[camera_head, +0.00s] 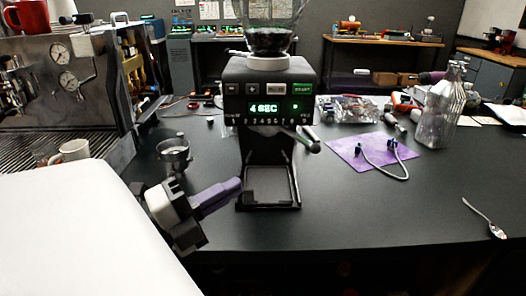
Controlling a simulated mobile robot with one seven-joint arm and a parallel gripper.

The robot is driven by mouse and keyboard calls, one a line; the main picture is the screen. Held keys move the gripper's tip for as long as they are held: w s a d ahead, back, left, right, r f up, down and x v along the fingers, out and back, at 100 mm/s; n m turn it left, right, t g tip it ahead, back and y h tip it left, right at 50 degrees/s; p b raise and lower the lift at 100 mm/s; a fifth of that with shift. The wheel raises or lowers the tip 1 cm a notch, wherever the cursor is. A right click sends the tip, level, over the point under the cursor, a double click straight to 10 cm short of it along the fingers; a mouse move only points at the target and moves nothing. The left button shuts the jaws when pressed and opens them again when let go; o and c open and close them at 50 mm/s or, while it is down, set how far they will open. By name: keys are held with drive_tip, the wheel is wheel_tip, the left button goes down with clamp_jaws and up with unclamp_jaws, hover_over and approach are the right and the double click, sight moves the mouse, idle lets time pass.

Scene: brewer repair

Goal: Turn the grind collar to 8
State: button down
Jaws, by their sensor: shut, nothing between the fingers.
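The dark grinder (268,85) stands upright at the middle of the table, with a clear hopper (268,25) on top. Its display (266,107) reads 4 SEC. A row of numbers (270,121) runs across the front below the display. A pale ring (267,62) sits under the hopper. My gripper (237,185), with purple fingers, is shut and empty, at the left of the grinder's base in the picture and lower than the lever.
At right are a purple mat (350,150) with a cable, a metallic bottle (438,115) and a spoon (484,217).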

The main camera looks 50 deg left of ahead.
sight(306, 145)
drive_tip(key=p+x, duration=0.5)
drive_tip(key=x, duration=0.8)
drive_tip(key=shift+r, duration=0.1)
drive_tip(key=shift+w, duration=0.25)
drive_tip(key=w+b, duration=0.1)
drive_tip(key=b, duration=0.1)
drive_tip(key=shift+w+d+b, duration=0.15)
drive_tip(key=shift+w+b, duration=0.05)
drive_tip(key=shift+b, duration=0.2)
